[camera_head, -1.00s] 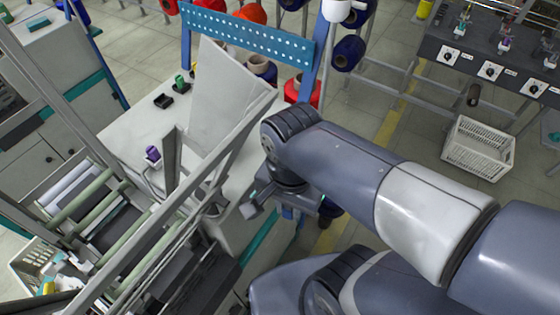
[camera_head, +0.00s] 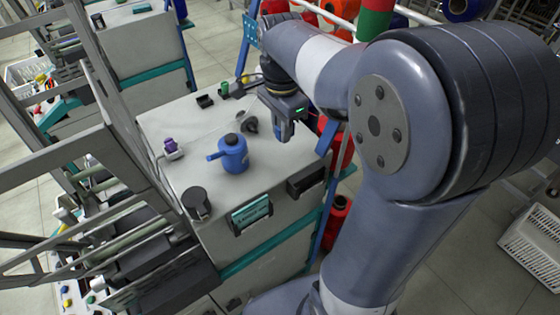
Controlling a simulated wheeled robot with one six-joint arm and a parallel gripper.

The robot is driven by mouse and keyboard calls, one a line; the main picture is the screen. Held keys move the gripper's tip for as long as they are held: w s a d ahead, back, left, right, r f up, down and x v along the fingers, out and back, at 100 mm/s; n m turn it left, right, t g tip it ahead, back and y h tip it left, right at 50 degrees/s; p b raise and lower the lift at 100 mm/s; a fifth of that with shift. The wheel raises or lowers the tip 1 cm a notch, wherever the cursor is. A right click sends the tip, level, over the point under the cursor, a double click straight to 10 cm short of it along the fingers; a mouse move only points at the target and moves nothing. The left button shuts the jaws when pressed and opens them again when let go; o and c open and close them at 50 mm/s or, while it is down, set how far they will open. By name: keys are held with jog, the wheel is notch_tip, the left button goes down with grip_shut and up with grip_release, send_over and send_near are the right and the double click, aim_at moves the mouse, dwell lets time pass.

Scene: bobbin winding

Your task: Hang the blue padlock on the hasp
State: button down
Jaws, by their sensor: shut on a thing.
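My gripper (camera_head: 283,134) hangs above the back right part of the pale machine cabinet top, pointing down. Its jaws are shut on a small bluish thing, too small and too covered by the fingers for me to make out its shape. No blue padlock shows clearly anywhere else. I cannot pick out the hasp.
A blue can with a spout (camera_head: 232,155) stands on the cabinet top (camera_head: 185,125), left of my gripper. A dark cup (camera_head: 196,203) stands near its front left corner. A purple-topped item (camera_head: 172,147) and a black box (camera_head: 205,101) are farther left. Red spools stand beyond the right edge.

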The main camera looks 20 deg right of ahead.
aim_at(281, 166)
notch_tip(281, 166, down, 10)
jog(key=shift+r, duration=0.15)
dwell(0.3)
jog(key=shift+f, duration=0.2)
jog(key=c, duration=1.3)
grip_release()
jog(key=shift+r, duration=0.1)
notch_tip(281, 166, up, 12)
jog(key=shift+r, duration=0.15)
